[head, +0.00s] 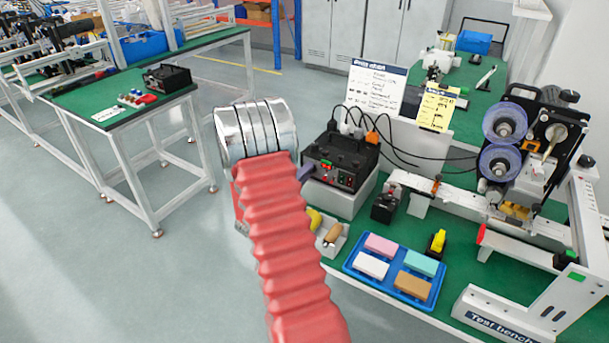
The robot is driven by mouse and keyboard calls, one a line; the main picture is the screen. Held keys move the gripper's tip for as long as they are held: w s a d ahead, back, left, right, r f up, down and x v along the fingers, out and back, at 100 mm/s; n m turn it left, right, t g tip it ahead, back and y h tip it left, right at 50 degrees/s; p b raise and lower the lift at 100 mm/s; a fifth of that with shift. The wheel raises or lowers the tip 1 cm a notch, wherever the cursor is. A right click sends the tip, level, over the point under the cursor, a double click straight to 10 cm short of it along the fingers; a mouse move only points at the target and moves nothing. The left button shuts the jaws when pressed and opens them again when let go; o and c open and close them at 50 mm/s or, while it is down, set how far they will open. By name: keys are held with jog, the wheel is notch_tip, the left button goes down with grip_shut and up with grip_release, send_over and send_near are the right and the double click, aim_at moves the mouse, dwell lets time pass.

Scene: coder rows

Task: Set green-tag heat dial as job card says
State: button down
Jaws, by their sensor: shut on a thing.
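A black control box (340,157) stands on a white block, with red and green lights on its front and cables plugged in on top. A yellow card (436,107) and a larger white sheet (375,88) stand behind it; their small writing is unreadable. My red ribbed arm with its silver end covers the box's left side. Only a grey-purple tip of my gripper (306,172) seems to show, against the box's lower left front. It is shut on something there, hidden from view. I cannot make out the green-tag dial or its setting.
A blue tray (394,274) with coloured blocks lies on the green bench. A small black box (384,207), a white holder (331,238) and a yellow-topped item (437,243) are near it. A machine with purple spools (505,124) stands right. Another bench is at left.

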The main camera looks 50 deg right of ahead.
jog(key=shift+s+f, duration=0.2)
jog(key=shift+f, duration=0.1)
jog(key=c, duration=1.8)
grip_release()
jog(key=shift+r, duration=0.15)
jog(key=shift+w, duration=0.1)
jog(key=shift+a, duration=0.1)
jog(key=a, duration=0.4)
jog(key=s+a, duration=0.1)
jog(key=a, duration=0.8)
jog(key=shift+s+a, duration=0.15)
jog(key=shift+a, duration=0.2)
